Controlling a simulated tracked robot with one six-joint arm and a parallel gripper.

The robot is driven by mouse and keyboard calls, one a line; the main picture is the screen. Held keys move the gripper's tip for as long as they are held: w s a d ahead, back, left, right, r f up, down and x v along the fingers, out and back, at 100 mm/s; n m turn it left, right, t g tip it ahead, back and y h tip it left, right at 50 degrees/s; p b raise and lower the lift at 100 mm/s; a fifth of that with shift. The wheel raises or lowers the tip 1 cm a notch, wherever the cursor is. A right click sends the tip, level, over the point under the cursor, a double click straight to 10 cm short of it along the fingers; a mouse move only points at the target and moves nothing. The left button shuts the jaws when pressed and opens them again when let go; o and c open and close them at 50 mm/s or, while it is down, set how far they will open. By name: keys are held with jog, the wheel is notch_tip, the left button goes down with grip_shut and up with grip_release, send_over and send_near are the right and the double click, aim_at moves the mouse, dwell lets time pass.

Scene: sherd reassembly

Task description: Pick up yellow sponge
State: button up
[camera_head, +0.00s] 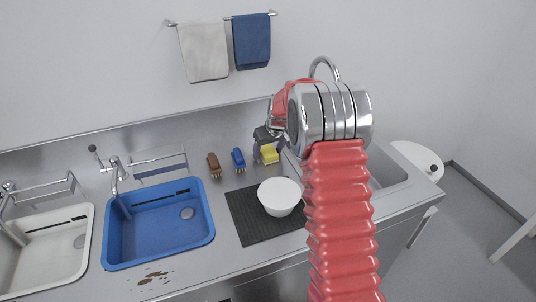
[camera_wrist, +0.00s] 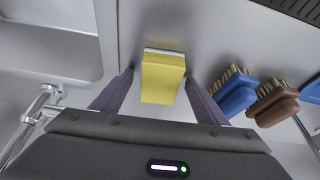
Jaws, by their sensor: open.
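The yellow sponge (camera_head: 269,154) lies on the steel counter near the back wall, to the right of the brushes, in the head view. In the wrist view the sponge (camera_wrist: 163,80) has a yellow body and a pale layer along its far edge. My gripper (camera_wrist: 160,80) is open, with one dark finger on each side of the sponge and a gap visible at each side. In the head view my gripper (camera_head: 262,146) is partly hidden behind my wrist, right at the sponge.
A blue brush (camera_head: 238,159) and a brown brush (camera_head: 214,165) lie left of the sponge. A white bowl (camera_head: 279,196) sits on a black ribbed mat (camera_head: 243,222). A blue basin (camera_head: 160,232) is at left. A steel sink (camera_head: 386,174) with a faucet (camera_wrist: 42,103) lies right of the sponge.

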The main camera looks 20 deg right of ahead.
aim_at(268, 151)
jog(key=c, duration=1.1)
jog(key=shift+r, duration=0.15)
jog(key=shift+c, duration=0.2)
notch_tip(268, 151, up, 10)
dwell(0.4)
jog(key=o, duration=0.5)
jog(key=c, duration=0.4)
